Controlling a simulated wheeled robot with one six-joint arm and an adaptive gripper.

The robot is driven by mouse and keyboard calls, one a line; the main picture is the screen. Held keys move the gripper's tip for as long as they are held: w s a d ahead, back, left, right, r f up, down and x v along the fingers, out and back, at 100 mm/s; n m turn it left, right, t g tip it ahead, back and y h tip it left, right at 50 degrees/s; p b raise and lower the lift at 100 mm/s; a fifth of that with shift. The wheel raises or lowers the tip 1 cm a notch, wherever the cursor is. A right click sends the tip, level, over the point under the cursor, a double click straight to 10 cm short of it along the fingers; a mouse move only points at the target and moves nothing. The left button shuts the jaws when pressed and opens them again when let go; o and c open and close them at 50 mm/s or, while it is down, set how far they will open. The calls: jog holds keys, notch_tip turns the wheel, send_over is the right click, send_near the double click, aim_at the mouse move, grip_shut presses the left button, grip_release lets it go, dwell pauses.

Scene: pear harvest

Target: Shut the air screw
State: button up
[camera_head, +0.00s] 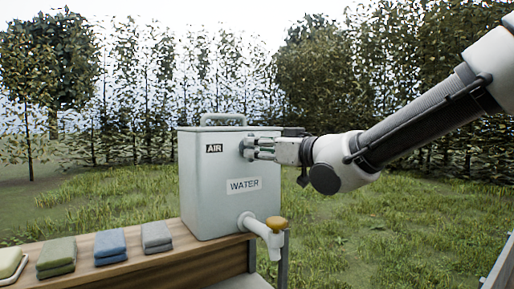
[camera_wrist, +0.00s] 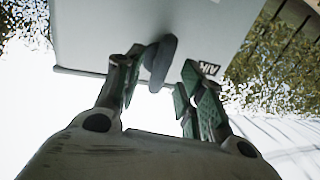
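The pale water tank (camera_head: 215,195) stands upright on a wooden shelf, with an AIR label (camera_head: 214,148) and a WATER label on it. The air screw (camera_head: 247,147) is at the upper right of its side, mostly hidden by my gripper (camera_head: 257,149). In the wrist view, the air screw (camera_wrist: 161,64) is a grey elongated knob between the two fingers of my gripper (camera_wrist: 162,68). The AIR label (camera_wrist: 208,69) shows behind the right finger.
A tap (camera_head: 267,233) with an orange-yellow handle sticks out low on the tank. Folded cloths, green (camera_head: 57,257), blue (camera_head: 110,246) and grey (camera_head: 156,237), and a soap-like block (camera_head: 10,264) lie on the shelf (camera_head: 180,258) to the left. Grass lies right of the tank.

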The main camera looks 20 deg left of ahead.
jog(key=shift+x, duration=1.05)
grip_shut()
jog(key=shift+m, duration=0.3)
jog(key=m+t, duration=0.1)
jog(key=m, duration=0.8)
jog(key=shift+f+m+t+y, duration=0.15)
jog(key=shift+m+t+y, duration=0.15)
jog(key=shift+t, duration=0.1)
jog(key=m+t, duration=0.1)
jog(key=m, duration=0.4)
jog(key=shift+f+m+t+h, duration=0.1)
jog(key=shift+m+t+h, duration=0.2)
jog(key=shift+m, duration=0.9)
jog(key=shift+f+m+t+h, duration=0.15)
jog(key=shift+m+t, duration=0.25)
jog(key=shift+m, duration=0.8)
jog(key=shift+r+m, duration=0.1)
jog(key=shift+m, duration=0.2)
